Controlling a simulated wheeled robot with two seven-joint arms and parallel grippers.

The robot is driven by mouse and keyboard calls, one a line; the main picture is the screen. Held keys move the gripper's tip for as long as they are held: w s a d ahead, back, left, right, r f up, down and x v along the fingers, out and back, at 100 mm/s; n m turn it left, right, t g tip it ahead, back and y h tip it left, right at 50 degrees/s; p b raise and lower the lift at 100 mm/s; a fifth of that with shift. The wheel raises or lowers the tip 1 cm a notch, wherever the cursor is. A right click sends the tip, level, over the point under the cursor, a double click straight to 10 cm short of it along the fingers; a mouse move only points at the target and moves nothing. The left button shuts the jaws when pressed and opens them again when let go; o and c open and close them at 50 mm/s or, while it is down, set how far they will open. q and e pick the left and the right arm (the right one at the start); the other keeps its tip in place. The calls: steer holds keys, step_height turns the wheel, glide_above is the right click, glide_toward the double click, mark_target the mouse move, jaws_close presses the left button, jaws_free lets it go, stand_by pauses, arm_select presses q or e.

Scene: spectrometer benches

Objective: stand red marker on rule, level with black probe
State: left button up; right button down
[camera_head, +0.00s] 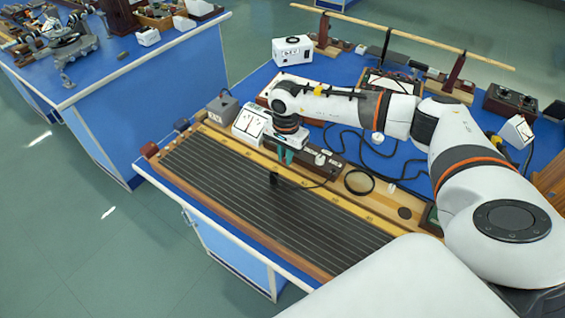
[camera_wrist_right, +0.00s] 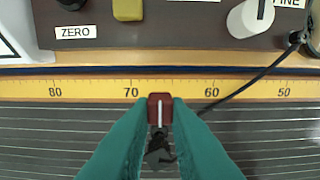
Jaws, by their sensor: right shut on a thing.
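The red marker (camera_wrist_right: 160,101), a small dark red block with a white line, is between the teal fingertips of my right gripper (camera_wrist_right: 159,112). In the wrist view it overlaps the near edge of the yellow rule (camera_wrist_right: 240,90), a little right of the 70 mark. I cannot tell whether it touches the rule. The black probe (camera_wrist_right: 160,150) is straight below it in that view, over the dark wires and partly between the fingers. In the head view the probe (camera_head: 274,181) stands just in front of my right gripper (camera_head: 285,158); the fingers hide the marker there. My left gripper is out of view.
A dark panel with a ZERO label (camera_wrist_right: 76,32), a yellow block (camera_wrist_right: 127,10) and a white knob (camera_wrist_right: 250,18) lies just beyond the rule. A black cable (camera_wrist_right: 250,87) crosses the rule right of the marker. The wired board (camera_head: 330,235) is clear toward the front right.

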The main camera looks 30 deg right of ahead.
mark_target(285, 173)
step_height(285, 173, down, 4)
steer(key=shift+f+p, duration=0.15)
steer(key=shift+p, duration=0.35)
steer(key=shift+f, duration=0.1)
steer(key=shift+f+b, duration=0.2)
steer(key=shift+b, duration=0.1)
steer(key=c, duration=1.4)
jaws_free()
steer(key=shift+r, duration=0.1)
